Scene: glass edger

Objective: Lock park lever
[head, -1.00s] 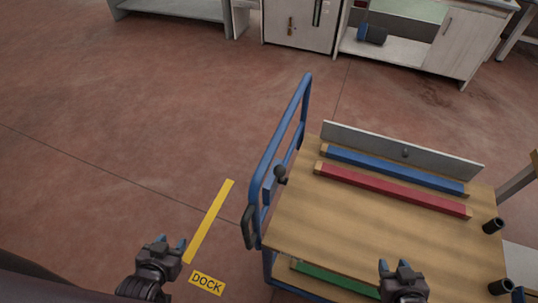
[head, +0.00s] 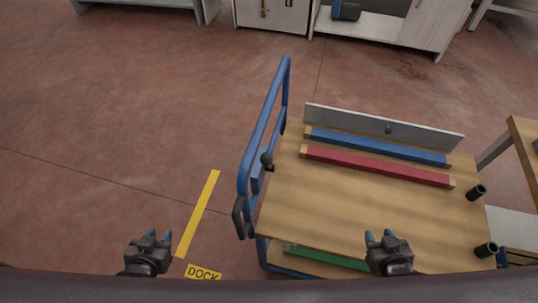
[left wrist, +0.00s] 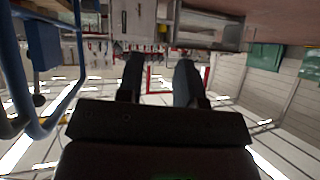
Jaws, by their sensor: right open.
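A cart with a wooden top (head: 340,205) and a blue tubular handle frame (head: 262,120) stands right of centre in the head view. A small lever with a black ball knob (head: 266,158) sits at the handle end, and a dark grip-like part (head: 239,215) is lower on the frame. I cannot tell for sure which is the park lever. My left gripper (head: 151,236) is open and empty, left of the cart and apart from it; its spread fingers show in the left wrist view (left wrist: 158,75). My right gripper (head: 382,236) is open above the cart's near edge.
A yellow floor strip (head: 198,213) and a DOCK label (head: 203,272) lie left of the cart. Cabinets (head: 272,14) stand at the back. Floor at left is clear.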

